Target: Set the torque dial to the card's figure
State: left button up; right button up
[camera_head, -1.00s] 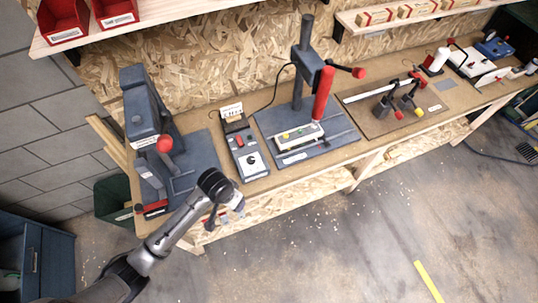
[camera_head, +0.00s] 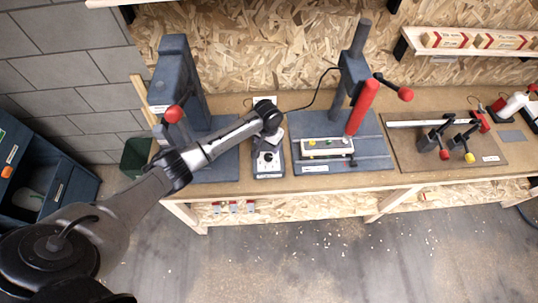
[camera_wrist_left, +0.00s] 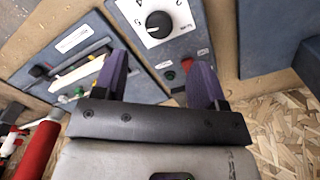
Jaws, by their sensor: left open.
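The torque dial is a black round knob (camera_wrist_left: 158,24) on a white numbered plate at the top of the left wrist view. It also shows small in the head view (camera_head: 265,157), on the front of a grey control box (camera_head: 269,175). I cannot tell its exact setting. A white card (camera_head: 265,100) stands behind the box, partly hidden by my wrist; its figure is unreadable. My left gripper (camera_wrist_left: 160,62) is open and empty, its two purple fingers apart, over the box. The dial lies beyond the fingertips, apart from them. My right gripper is not in view.
A press with a red handle (camera_head: 368,98) stands right of the box, its grey base close by. A grey press with a red knob (camera_head: 174,114) stands left. A red button (camera_wrist_left: 187,63) and a green button (camera_wrist_left: 169,75) lie near the fingers. A clamp board (camera_head: 440,165) is farther right.

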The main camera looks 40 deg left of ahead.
aim_at(268, 156)
pick_arm(q)
notch_tip(268, 156, down, 9)
jog(key=shift+r, duration=0.15)
dwell(0.4)
jog(key=c, duration=0.9)
